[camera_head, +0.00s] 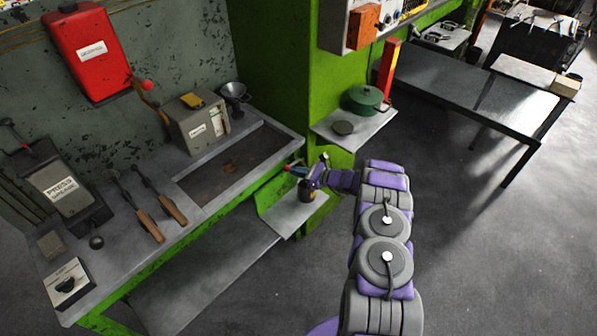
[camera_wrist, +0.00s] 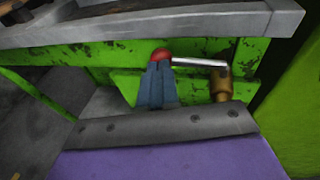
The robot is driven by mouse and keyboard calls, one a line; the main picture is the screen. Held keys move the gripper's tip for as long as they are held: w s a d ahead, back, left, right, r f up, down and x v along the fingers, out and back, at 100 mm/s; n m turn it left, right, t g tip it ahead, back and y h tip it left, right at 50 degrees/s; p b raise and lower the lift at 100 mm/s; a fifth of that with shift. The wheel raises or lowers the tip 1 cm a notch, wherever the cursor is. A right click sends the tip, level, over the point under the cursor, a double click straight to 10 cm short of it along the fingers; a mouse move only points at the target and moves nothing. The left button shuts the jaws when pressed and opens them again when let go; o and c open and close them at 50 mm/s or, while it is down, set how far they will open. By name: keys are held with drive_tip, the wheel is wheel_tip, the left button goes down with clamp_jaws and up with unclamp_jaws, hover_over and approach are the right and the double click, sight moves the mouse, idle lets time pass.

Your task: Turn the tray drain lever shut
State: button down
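The tray drain lever (camera_wrist: 198,62) is a silver bar with a red ball knob (camera_wrist: 161,54). It runs roughly level, leftward from the top of a brass valve (camera_wrist: 221,86) below the bench edge in the wrist view. My gripper (camera_wrist: 159,68) has its two blue-grey fingers side by side, with the tips right at the knob and overlapping its lower side. The fingers look shut, with no clear gap; whether they press the knob or only stand before it is unclear. In the head view, my gripper (camera_head: 293,170) is at the bench's front right corner.
The grey bench tray (camera_head: 235,165) overhangs the lever. The green press column (camera_head: 275,75) stands behind. Open floor (camera_head: 480,240) lies to the right.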

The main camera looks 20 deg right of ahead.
drive_tip(key=s+a+p+v, duration=0.1)
drive_tip(key=p+v, duration=0.1)
drive_tip(key=v, duration=1.1)
drive_tip(key=shift+s, duration=0.15)
drive_tip(key=s+a+r+n+g+y, duration=0.1)
drive_tip(key=s+a+r+n+g, duration=0.3)
drive_tip(key=a+r, duration=0.4)
drive_tip(key=s+a+r+n+g, duration=0.3)
drive_tip(key=a+r+n, duration=0.2)
drive_tip(key=a+r, duration=0.35)
drive_tip(key=s+a+r+n+g+y, duration=0.1)
drive_tip(key=s+a+r+n+g, duration=0.3)
drive_tip(key=a+r, duration=0.4)
drive_tip(key=s+a+r+n+g+h, duration=0.3)
drive_tip(key=s+a+r+n, duration=0.15)
drive_tip(key=s, duration=0.45)
drive_tip(key=s+d+r+n+h, duration=0.1)
drive_tip(key=s+d+n+h, duration=0.1)
drive_tip(key=s, duration=0.6)
drive_tip(key=s+d+r+n+h, duration=0.1)
drive_tip(key=s+d+n+h, duration=0.2)
drive_tip(key=s, duration=0.5)
drive_tip(key=s+d+r+n+h, duration=0.1)
drive_tip(key=s+n+h, duration=0.3)
drive_tip(key=s, duration=0.4)
drive_tip(key=shift+s+d+n+t+h, duration=0.4)
drive_tip(key=shift+d+h, duration=0.1)
drive_tip(key=shift+d, duration=0.4)
